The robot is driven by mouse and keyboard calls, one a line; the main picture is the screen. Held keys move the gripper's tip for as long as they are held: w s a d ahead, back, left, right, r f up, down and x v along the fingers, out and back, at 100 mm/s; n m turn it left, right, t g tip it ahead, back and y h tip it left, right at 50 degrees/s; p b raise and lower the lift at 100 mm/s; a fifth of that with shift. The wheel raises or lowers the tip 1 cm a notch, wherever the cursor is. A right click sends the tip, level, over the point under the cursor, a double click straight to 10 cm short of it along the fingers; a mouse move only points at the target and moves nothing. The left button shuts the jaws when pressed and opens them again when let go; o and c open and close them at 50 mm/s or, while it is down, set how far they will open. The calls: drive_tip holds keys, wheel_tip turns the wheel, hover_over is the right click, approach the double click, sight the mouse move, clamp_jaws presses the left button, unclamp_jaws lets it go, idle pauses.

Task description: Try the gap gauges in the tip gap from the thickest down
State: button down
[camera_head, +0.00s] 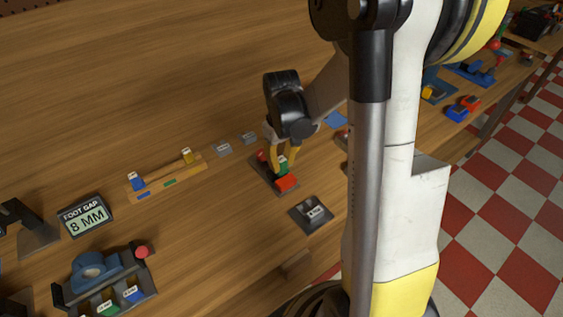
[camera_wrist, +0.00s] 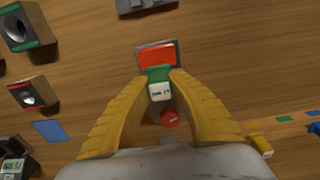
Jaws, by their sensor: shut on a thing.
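My gripper (camera_wrist: 159,84) is shut on a green gauge (camera_wrist: 157,73) with a white labelled cap; its label is too blurred to read surely. In the head view my gripper (camera_head: 283,167) points down, with the green gauge (camera_head: 282,168) between its yellow fingers. The gauge is over a small dark fixture (camera_head: 263,180) with a red block (camera_head: 286,183) and a red knob (camera_wrist: 168,118). I cannot tell whether the gauge touches the fixture. A wooden rack (camera_head: 188,172) at left holds a blue gauge (camera_head: 137,183) and a yellow gauge (camera_head: 187,156), both white-capped.
A display (camera_head: 86,214) reads "FOOT GAP 8 MM". A blue device (camera_head: 95,272) with a tray stands at front left. A dark labelled plate (camera_head: 312,213) lies right of the fixture. Two boxes with round openings (camera_wrist: 28,24) (camera_wrist: 33,95) stand at left in the wrist view. Bare wood lies behind the rack.

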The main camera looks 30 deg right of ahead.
drive_tip(key=shift+f+b, duration=0.9)
drive_tip(key=shift+f, duration=0.15)
drive_tip(key=shift+r, duration=0.2)
idle(0.8)
drive_tip(key=shift+r+p, duration=2.6)
drive_tip(key=shift+r, duration=0.8)
